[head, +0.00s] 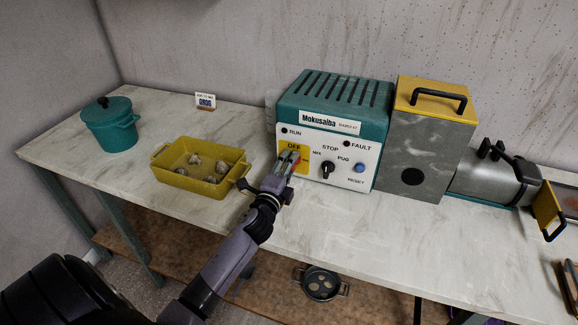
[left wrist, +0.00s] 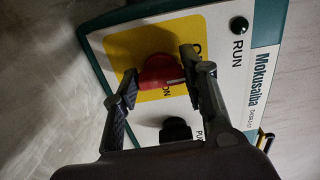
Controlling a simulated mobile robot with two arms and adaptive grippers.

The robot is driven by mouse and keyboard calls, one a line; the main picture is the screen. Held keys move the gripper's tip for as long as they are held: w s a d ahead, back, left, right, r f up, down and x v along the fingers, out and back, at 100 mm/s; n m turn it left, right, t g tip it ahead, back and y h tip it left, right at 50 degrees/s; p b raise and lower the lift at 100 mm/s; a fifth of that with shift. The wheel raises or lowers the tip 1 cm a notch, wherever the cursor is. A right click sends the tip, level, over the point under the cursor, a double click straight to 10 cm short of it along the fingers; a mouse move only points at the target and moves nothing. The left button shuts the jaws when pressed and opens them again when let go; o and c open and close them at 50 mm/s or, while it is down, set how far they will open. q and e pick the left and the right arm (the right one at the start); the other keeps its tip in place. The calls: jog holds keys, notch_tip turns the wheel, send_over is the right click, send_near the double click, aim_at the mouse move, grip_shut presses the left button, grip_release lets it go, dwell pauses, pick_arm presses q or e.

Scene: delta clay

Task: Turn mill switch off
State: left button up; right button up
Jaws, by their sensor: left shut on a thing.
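The mill's control box (head: 335,95) is teal with a white front panel, marked Mokusaiba. At the panel's left is a yellow plate (head: 301,167) with the word OFF at its top. A red switch knob (left wrist: 158,72) sits on this plate; the left wrist view shows ON beside it and part of another label. My left gripper (head: 287,164) reaches the plate from the front, and its fingers (left wrist: 160,78) are shut on the red knob, one on each side. In the head view the gripper mostly hides the knob. My right gripper is not in view.
A black selector (head: 327,168) and a blue button (head: 360,168) are right of the switch. A yellow tray (head: 183,180) with clay lumps and a teal pot (head: 110,128) stand left. A grey, yellow-topped housing (head: 420,150) adjoins the box. The table front is mostly clear.

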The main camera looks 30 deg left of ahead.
pick_arm(q)
jog(key=o, duration=1.2)
jog(key=shift+c, duration=0.2)
jog(key=shift+s, duration=0.1)
jog(key=v, duration=1.2)
jog(key=shift+f, duration=0.1)
